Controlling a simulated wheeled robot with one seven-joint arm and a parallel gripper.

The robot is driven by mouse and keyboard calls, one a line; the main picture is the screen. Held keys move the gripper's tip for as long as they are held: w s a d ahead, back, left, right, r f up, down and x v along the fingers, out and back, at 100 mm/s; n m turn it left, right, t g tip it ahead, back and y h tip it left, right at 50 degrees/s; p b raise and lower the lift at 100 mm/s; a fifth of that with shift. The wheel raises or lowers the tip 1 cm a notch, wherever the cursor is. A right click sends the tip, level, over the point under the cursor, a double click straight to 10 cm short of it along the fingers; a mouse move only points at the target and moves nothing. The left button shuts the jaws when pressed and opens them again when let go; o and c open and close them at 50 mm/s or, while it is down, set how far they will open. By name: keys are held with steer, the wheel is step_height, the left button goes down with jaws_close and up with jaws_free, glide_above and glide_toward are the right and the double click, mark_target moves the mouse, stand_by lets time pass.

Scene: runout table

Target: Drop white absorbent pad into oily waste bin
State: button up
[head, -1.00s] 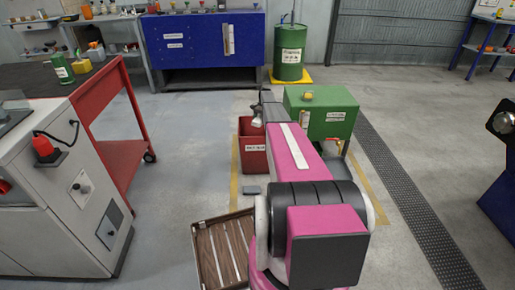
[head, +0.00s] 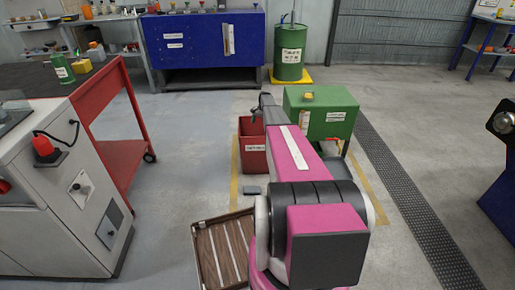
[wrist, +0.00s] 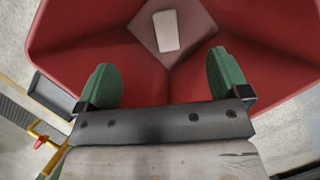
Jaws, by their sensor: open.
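The red bin (head: 250,161), which I take as the oily waste bin, stands on the floor ahead with a white label too small to read. In the wrist view its red inner walls (wrist: 80,32) surround the view and its floor is pale. The white absorbent pad (wrist: 166,31) is inside the bin, over the pale floor; I cannot tell whether it lies there or is still falling. My gripper (wrist: 162,79) is above the bin with its green fingertips wide apart and nothing between them. In the head view my gripper (head: 257,114) shows small over the bin.
A green cabinet (head: 318,120) stands right beside the bin. A wooden slatted pallet (head: 222,250) and a small grey item (head: 251,190) are on the floor nearer me. A red cart (head: 122,150) is at left. The floor between cart and bin is clear.

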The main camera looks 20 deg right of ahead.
steer(key=v, duration=1)
steer(key=shift+r, duration=0.35)
steer(key=s+a+r+n+t+h, duration=0.1)
steer(key=s+a+r+n, duration=0.1)
steer(key=s+a, duration=1)
steer(key=s+a+r+n+h, duration=0.1)
steer(key=s+a+n, duration=0.2)
steer(key=s+a, duration=0.95)
steer(key=s+a+r+n, duration=0.1)
steer(key=s+a+r, duration=0.1)
steer(key=s, duration=0.8)
steer(key=s+a+r+n+t+h, duration=0.1)
steer(key=s+a+r+n, duration=0.1)
steer(key=s, duration=0.8)
steer(key=s+a+r+n+t, duration=0.1)
steer(key=s+a+r+n, duration=0.1)
steer(key=s, duration=0.9)
steer(key=shift+a+h, duration=0.3)
steer(key=shift+a, duration=0.5)
steer(key=shift+s, duration=0.1)
